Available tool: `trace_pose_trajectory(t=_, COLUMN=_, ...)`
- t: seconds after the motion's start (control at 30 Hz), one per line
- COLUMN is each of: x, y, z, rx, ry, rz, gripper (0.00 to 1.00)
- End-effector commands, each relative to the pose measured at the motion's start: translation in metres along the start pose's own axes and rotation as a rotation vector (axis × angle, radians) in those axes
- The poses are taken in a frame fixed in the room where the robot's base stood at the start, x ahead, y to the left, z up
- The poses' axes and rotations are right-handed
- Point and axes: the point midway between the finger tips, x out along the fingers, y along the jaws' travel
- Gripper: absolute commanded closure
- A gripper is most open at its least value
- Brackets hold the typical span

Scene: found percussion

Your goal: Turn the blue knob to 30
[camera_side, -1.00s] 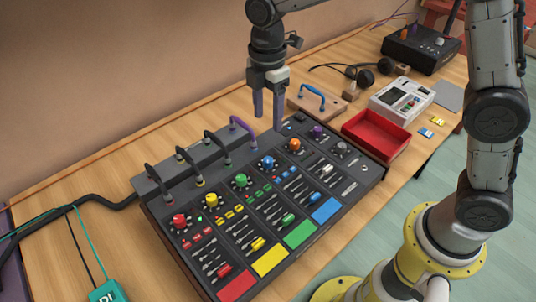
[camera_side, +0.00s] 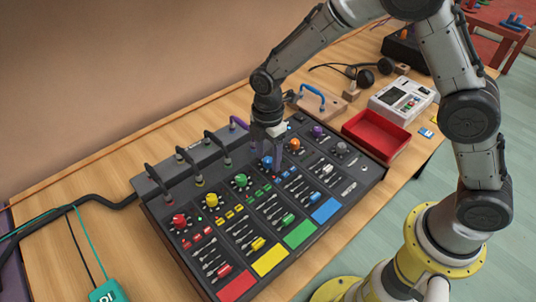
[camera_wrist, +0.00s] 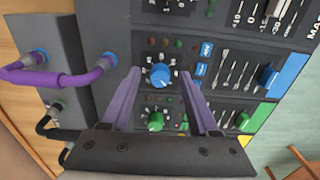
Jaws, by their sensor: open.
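The blue knob (camera_side: 267,162) is on the dark mixer panel (camera_side: 150,205), in the channel above the blue pad. In the wrist view the blue knob (camera_wrist: 160,75) has a ring of tick marks around it; the numbers are too small to read. My gripper (camera_side: 264,165) is open, with purple fingers close to the knob. In the wrist view my gripper (camera_wrist: 163,88) has one fingertip left of the knob and one right, with gaps on both sides. I cannot tell whether the tips are down at knob height.
The green knob (camera_wrist: 155,121) lies close by, between the fingers in the wrist view. The orange knob (camera_side: 295,145) is in the neighbouring channel. A purple cable (camera_wrist: 70,78) and dark cables arch at the panel's back. A red tray (camera_side: 376,134) stands to the right.

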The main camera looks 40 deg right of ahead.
Motion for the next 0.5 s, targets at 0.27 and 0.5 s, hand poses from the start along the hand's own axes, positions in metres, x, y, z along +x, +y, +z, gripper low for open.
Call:
trace_pose_trajectory(t=0.27, x=0.0004, y=-0.0001, z=0.0000, rx=0.000, ry=0.000, rz=0.000, gripper=0.48)
trace_pose_trajectory(t=0.5, x=0.0001, y=-0.0001, z=0.0000, rx=0.000, ry=0.000, rz=0.000, gripper=0.91)
